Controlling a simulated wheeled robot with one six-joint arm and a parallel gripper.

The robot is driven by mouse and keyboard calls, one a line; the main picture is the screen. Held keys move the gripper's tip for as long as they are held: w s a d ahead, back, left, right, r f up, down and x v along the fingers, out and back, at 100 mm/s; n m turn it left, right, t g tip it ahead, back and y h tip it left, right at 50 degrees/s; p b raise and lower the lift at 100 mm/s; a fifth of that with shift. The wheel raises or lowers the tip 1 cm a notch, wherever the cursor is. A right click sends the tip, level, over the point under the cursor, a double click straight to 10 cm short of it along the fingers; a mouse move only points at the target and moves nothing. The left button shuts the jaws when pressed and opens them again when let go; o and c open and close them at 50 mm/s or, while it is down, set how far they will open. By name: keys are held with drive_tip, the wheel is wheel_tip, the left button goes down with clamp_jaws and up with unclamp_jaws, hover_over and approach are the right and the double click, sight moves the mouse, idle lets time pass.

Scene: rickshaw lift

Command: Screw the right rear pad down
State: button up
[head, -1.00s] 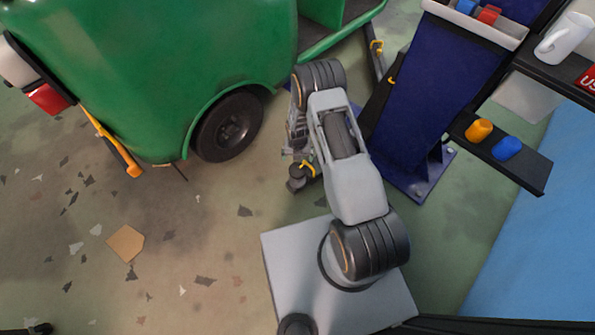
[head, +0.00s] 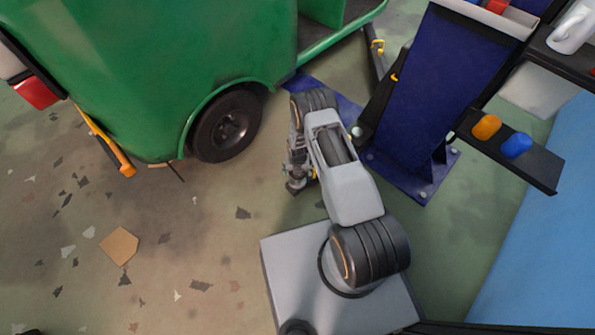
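My arm reaches forward from my grey base, and my gripper (head: 297,180) points down close to the floor, right of the rickshaw's black wheel (head: 228,126). Its fingers are small and dark here, and I cannot tell whether they are open or shut. The pad itself cannot be made out. The green rickshaw (head: 170,60) stands at the upper left.
The blue lift post (head: 435,90) with its bolted base plate stands right of my arm. A dark lift arm with a yellow part (head: 377,46) extends behind it. A shelf holds an orange piece (head: 487,126) and a blue piece (head: 516,145). The floor at left is open.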

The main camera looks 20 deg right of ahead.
drive_tip(key=c, duration=0.8)
drive_tip(key=shift+o, duration=0.2)
